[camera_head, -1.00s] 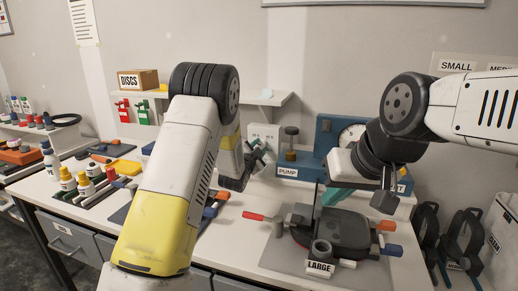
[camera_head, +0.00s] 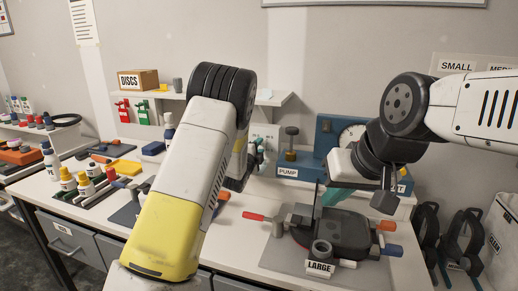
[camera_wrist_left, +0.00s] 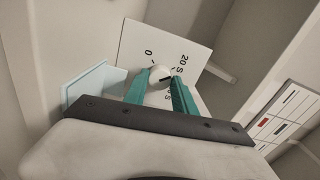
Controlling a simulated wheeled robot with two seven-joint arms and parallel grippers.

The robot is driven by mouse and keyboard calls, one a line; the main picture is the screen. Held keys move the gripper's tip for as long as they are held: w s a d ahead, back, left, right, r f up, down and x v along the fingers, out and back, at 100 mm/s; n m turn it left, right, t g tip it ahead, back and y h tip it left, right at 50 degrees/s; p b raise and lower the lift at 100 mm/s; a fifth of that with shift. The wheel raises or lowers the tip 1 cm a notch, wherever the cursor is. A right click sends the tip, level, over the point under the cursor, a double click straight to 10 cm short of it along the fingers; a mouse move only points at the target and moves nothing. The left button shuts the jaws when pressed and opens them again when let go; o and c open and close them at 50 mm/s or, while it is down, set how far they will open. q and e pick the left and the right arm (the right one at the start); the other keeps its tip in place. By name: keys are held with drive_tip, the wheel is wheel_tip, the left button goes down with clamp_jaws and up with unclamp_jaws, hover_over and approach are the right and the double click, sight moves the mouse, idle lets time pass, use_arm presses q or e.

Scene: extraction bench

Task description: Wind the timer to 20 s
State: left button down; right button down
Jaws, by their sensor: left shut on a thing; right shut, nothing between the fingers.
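The timer (camera_wrist_left: 196,38) is a white plate with "0" and "20 S" printed on it; another mark is partly covered by a finger. Its round white knob (camera_wrist_left: 159,74) has a black pointer mark directed toward the "20 S" side. My left gripper (camera_wrist_left: 161,82) is shut on the knob, with one teal finger at each side. In the head view, the timer (camera_head: 268,132) stands on the back of the bench, and my left arm hides most of the hand. My right gripper (camera_head: 322,197) is shut and empty above the dark press, its teal fingers partly hidden.
The dark press (camera_head: 345,235) with a red-tipped handle and the "LARGE" holder (camera_head: 319,268) stand in front of my right gripper. The blue pump unit (camera_head: 297,170) is behind. Bottles (camera_head: 68,179) and tools crowd the bench's left side. A shelf (camera_head: 268,98) hangs behind my left arm.

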use_arm(q)
drive_tip(key=shift+f, duration=0.1)
idle(0.3)
drive_tip(key=c, duration=1)
unclamp_jaws()
drive_tip(key=v, duration=0.8)
drive_tip(key=shift+w, duration=0.1)
